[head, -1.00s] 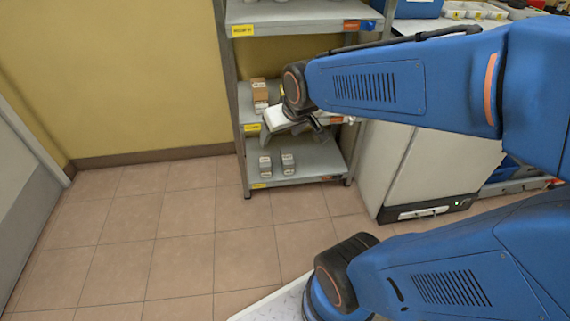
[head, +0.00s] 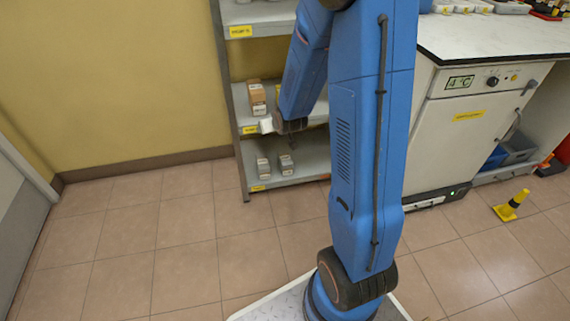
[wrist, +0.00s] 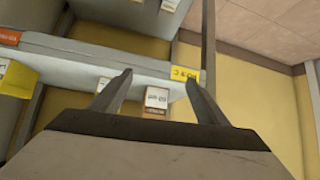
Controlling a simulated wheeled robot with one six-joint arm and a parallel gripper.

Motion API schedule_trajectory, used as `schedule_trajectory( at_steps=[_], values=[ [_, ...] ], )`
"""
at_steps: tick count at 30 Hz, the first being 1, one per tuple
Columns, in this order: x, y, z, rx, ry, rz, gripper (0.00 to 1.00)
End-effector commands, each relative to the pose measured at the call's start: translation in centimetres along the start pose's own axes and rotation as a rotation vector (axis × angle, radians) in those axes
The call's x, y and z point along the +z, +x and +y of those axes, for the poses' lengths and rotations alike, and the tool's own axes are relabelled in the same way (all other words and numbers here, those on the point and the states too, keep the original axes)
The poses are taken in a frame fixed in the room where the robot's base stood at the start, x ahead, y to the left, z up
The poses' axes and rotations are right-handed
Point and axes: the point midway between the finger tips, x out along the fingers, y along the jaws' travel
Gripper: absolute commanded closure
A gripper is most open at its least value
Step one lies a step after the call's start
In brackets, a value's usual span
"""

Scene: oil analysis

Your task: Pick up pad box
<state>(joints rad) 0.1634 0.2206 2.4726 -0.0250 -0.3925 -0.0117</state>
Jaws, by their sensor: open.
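No box can be read clearly as the pad box. In the wrist view, which looks upside down, a small brown box with a white printed label (wrist: 156,100) shows between the fingers of my gripper (wrist: 159,77). The gripper is open and empty, and the box appears beyond the fingertips. The fingers cannot be made out there.
A white cabinet (head: 455,125) under a bench stands right of the rack. Floor at left is clear.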

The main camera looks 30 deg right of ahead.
Motion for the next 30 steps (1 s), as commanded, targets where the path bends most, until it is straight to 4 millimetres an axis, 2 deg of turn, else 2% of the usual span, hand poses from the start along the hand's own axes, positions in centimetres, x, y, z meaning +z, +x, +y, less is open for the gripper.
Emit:
schedule_trajectory(
  at_steps=[1, 3, 8, 15, 24, 30],
  values=[
    [0.7, 1.6, 0.4, 0.004, 0.004, 0.007, 0.32],
    [1.2, 3.3, 0.8, 0.008, 0.008, 0.027, 0.32],
    [2.7, 6.8, 1.8, 0.019, 0.017, 0.072, 0.32],
    [5.8, 11.8, 3.3, 0.036, 0.031, 0.138, 0.32],
    [11.3, 17.0, 5.3, 0.06, 0.05, 0.228, 0.32],
    [15.5, 19.4, 6.5, 0.077, 0.063, 0.289, 0.32]
  ],
)
